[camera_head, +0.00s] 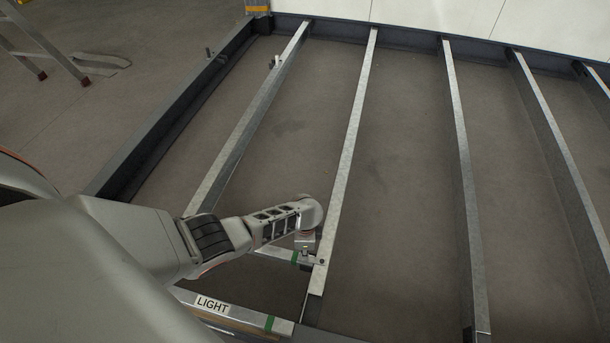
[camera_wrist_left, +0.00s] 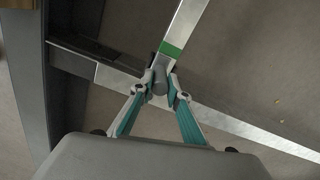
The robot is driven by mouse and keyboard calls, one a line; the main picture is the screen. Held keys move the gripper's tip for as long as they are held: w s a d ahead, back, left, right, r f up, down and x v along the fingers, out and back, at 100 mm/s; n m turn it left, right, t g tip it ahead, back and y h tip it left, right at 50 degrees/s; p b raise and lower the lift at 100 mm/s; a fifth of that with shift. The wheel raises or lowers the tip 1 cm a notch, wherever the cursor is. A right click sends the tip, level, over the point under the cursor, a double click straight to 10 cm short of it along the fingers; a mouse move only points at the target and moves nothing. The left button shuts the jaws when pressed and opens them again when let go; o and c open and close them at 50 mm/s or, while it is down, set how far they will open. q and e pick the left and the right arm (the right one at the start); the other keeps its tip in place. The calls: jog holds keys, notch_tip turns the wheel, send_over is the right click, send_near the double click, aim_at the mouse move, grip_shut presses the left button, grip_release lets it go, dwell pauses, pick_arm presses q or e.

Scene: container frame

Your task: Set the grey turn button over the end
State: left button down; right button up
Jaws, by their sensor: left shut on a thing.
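My left gripper (camera_head: 305,238) reaches down at the near end of a long galvanised beam (camera_head: 345,170). In the left wrist view its two teal-padded fingers (camera_wrist_left: 160,86) are shut on a small grey part, which looks like the turn button (camera_wrist_left: 160,78). The button sits by the end of a steel bar with a green mark (camera_wrist_left: 172,48), where that bar meets the beam. The same bar, with its green mark (camera_head: 294,256), shows below the gripper in the head view. Whether the button lies over the bar's end is unclear. My right gripper is in neither view.
A second bar labelled LIGHT (camera_head: 212,305), with a green mark, lies nearer. Several parallel beams (camera_head: 462,170) run across the floor to the right. A dark frame rail (camera_head: 170,115) runs along the left. A ladder (camera_head: 45,45) stands at the upper left. Bare floor lies between the beams.

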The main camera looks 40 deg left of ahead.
pick_arm(q)
jog(key=c, duration=1.9)
grip_release()
jog(key=shift+f, duration=0.15)
jog(key=shift+r, duration=0.95)
notch_tip(320, 180, up, 10)
jog(key=shift+r, duration=0.15)
